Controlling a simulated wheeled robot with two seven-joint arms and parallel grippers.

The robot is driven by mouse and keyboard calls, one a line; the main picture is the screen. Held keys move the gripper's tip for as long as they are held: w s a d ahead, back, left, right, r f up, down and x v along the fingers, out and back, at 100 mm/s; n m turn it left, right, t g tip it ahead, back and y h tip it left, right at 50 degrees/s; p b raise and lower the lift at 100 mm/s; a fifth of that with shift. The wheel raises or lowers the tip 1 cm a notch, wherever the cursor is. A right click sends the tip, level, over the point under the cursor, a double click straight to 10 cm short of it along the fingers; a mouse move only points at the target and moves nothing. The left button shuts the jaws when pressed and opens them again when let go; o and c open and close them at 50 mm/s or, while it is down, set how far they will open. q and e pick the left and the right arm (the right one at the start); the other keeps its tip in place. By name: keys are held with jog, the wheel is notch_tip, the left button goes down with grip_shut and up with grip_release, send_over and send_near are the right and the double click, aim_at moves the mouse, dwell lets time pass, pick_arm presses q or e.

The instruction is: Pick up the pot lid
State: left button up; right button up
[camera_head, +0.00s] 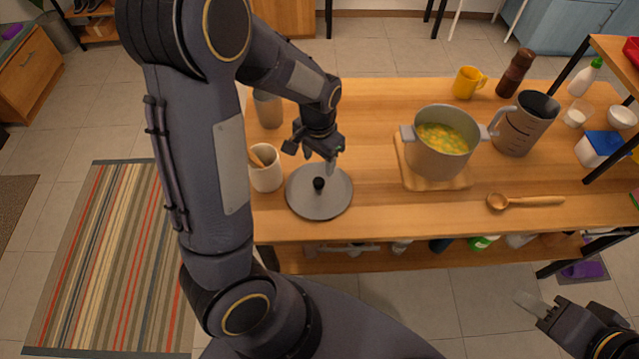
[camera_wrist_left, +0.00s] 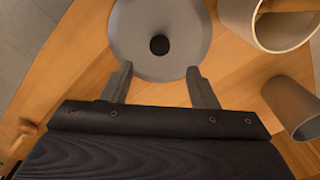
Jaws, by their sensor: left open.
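The pot lid (camera_head: 333,203) is a grey disc with a black knob (camera_head: 319,184), lying flat on the wooden table near its front left edge. In the left wrist view the lid (camera_wrist_left: 135,32) and its knob (camera_wrist_left: 159,45) lie just beyond the fingertips, with the knob between their lines. My left gripper (camera_head: 316,161) is open and empty, above the table at the lid's far side. Its two fingers (camera_wrist_left: 157,70) are spread in the wrist view. My right gripper (camera_head: 534,303) is at the lower right, off the table's front; its jaw state is unclear.
A pot of yellow-green food (camera_head: 440,160) stands on a wooden board (camera_head: 462,181) right of the lid. A cup with a wooden utensil (camera_head: 265,178) stands close left of the lid, with another cup (camera_head: 268,110) behind. A wooden spoon (camera_head: 535,201) lies at the front right.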

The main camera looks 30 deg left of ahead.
aim_at(319, 181)
pick_arm(q)
notch_tip(319, 181, down, 8)
jog(key=shift+r+p, duration=0.1)
jog(key=shift+p, duration=0.3)
grip_shut()
